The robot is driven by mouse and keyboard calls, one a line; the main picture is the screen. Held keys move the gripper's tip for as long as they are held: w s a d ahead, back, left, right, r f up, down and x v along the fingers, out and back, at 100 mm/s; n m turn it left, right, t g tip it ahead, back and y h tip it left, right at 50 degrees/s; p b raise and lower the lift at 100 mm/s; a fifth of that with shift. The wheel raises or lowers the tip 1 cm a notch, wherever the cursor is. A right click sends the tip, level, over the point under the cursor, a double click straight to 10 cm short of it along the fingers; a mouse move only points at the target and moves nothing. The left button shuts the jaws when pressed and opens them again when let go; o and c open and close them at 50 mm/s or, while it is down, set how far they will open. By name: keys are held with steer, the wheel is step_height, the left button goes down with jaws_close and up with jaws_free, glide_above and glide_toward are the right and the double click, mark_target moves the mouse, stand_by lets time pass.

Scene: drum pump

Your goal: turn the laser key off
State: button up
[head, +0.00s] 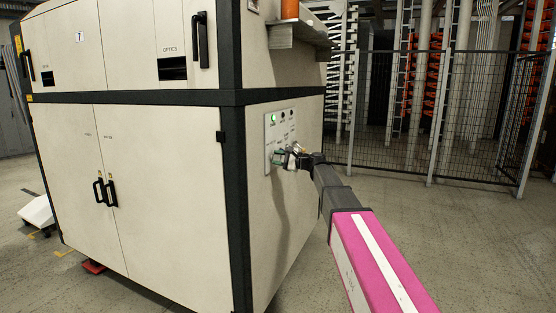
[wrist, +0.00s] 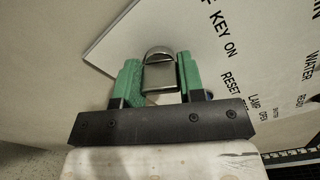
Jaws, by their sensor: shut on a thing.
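The laser key (wrist: 158,72) is a metal piece with a rounded top, on a white control panel (wrist: 240,40) that appears tilted in the wrist view. My gripper (wrist: 157,82) has green fingers, one on each side of the key, and is shut on it. In the head view, my gripper (head: 283,157) is at the lower part of the control panel (head: 270,122) on the cabinet's right side. The key itself is hidden there by my gripper. The words KEY ON and RESET show on the panel beside the right finger.
A green light (head: 274,117) shows at the panel's upper left. The large cream cabinet (head: 170,190) with black edges fills the left. A shelf (head: 298,38) juts out above the panel. A wire fence (head: 430,110) stands behind on the right. Floor at right is clear.

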steer(key=shift+n, duration=0.3)
steer(key=n, duration=0.5)
steer(key=shift+n, duration=0.3)
steer(key=n, duration=0.5)
steer(key=shift+f, duration=0.1)
steer(key=shift+n, duration=0.4)
steer(key=o, duration=0.9)
steer(key=shift+o, duration=0.2)
steer(key=v, duration=1.1)
